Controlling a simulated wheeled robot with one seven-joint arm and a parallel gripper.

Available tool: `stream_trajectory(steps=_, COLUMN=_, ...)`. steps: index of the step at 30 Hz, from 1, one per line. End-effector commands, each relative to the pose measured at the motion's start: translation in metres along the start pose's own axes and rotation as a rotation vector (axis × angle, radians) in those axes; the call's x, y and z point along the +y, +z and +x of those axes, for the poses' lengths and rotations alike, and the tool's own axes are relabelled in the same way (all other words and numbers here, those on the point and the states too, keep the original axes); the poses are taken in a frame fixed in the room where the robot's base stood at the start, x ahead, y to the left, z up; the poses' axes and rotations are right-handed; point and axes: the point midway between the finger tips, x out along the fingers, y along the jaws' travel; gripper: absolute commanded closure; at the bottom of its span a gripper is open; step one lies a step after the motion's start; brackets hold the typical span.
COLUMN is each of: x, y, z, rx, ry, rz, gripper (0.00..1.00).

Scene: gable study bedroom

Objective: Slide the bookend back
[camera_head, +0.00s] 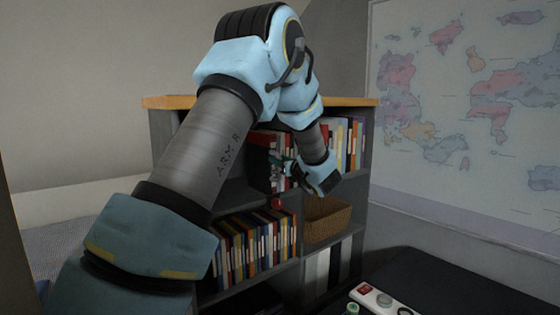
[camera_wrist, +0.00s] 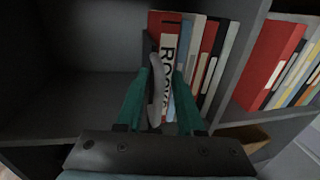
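My gripper (camera_wrist: 161,72) reaches into a shelf compartment, at the left end of a row of upright books. Its two teal fingers are apart. A pale grey narrow piece (camera_wrist: 157,92), apparently part of the bookend, stands between them, nearer the left finger. A gap shows on its right side, so the fingers do not look closed on it. Just behind stands a thick red book (camera_wrist: 166,28) with a white lettered label. In the head view my gripper (camera_head: 281,163) is at the upper shelf; my arm hides much of the compartment and the bookend cannot be made out.
The shelf left of the books is empty (camera_wrist: 85,85). A grey divider (camera_wrist: 238,62) separates it from more books (camera_wrist: 272,62) on the right. Below are a wicker basket (camera_head: 328,220) and a lower book row (camera_head: 255,245). A dark desk (camera_head: 450,285) is at front right.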

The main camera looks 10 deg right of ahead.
Motion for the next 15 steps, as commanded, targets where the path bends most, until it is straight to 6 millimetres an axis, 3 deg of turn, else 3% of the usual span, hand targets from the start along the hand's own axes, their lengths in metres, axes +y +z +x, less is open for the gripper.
stream_trajectory(steps=1, x=0.0, y=0.0001, z=-0.0001, rx=0.0, ry=0.0, rz=0.0, gripper=0.7)
stream_trajectory(steps=9, x=0.0, y=0.0002, z=-0.0002, rx=0.0, ry=0.0, rz=0.0, gripper=1.0)
stream_trajectory(steps=15, x=0.0, y=0.0002, z=-0.0003, rx=0.0, ry=0.0, rz=0.0, gripper=1.0)
